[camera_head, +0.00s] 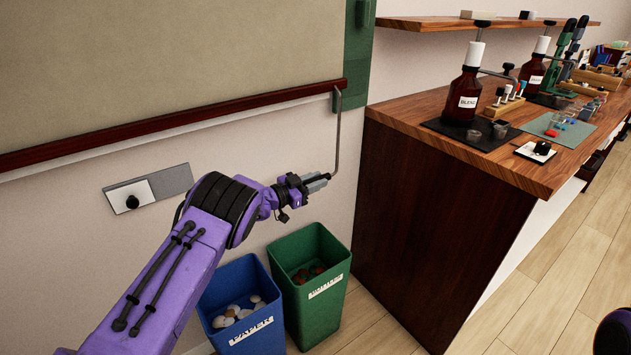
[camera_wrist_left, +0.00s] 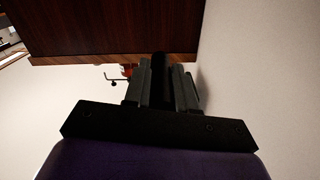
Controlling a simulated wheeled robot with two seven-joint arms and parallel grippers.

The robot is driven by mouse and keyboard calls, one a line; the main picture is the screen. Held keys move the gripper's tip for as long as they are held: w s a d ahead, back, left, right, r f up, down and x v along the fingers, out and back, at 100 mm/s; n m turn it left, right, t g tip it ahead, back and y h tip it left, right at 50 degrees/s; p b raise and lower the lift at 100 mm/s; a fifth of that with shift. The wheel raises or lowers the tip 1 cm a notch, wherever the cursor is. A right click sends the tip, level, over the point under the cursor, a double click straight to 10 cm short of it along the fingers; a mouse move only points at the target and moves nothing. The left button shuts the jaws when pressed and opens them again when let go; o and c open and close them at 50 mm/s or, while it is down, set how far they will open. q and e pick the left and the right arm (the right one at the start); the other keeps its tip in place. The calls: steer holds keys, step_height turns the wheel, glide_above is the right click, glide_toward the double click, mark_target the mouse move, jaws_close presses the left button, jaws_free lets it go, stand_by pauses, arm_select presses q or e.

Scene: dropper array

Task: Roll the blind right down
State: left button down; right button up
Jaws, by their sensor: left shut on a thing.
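The blind (camera_head: 180,60) is a beige sheet with a dark red bottom bar (camera_head: 200,117). It hangs partway down the wall, with bare wall showing below the bar. A thin grey crank rod (camera_head: 337,130) hangs at the blind's right end, beside a green side piece (camera_head: 357,50), and bends at the bottom. My left gripper (camera_head: 318,183) is at the rod's lower end, shut on the crank handle. In the left wrist view the fingers close around a dark cylindrical handle (camera_wrist_left: 160,75). Much of the handle is hidden by the fingers. My right gripper is out of view.
A blue bin (camera_head: 240,305) and a green bin (camera_head: 311,285) stand below my left gripper. A wall panel with a black knob (camera_head: 148,190) is left of it. A wooden bench (camera_head: 440,215) with bottles stands close on the right. A shelf (camera_head: 450,23) is above.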

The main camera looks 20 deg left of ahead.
arm_select(q)
steer(key=shift+f, duration=0.1)
steer(key=c, duration=0.9)
jaws_free()
steer(key=shift+s+a, duration=0.1)
steer(key=v, duration=1)
steer(key=shift+s+a, duration=0.1)
steer(key=shift+s, duration=0.1)
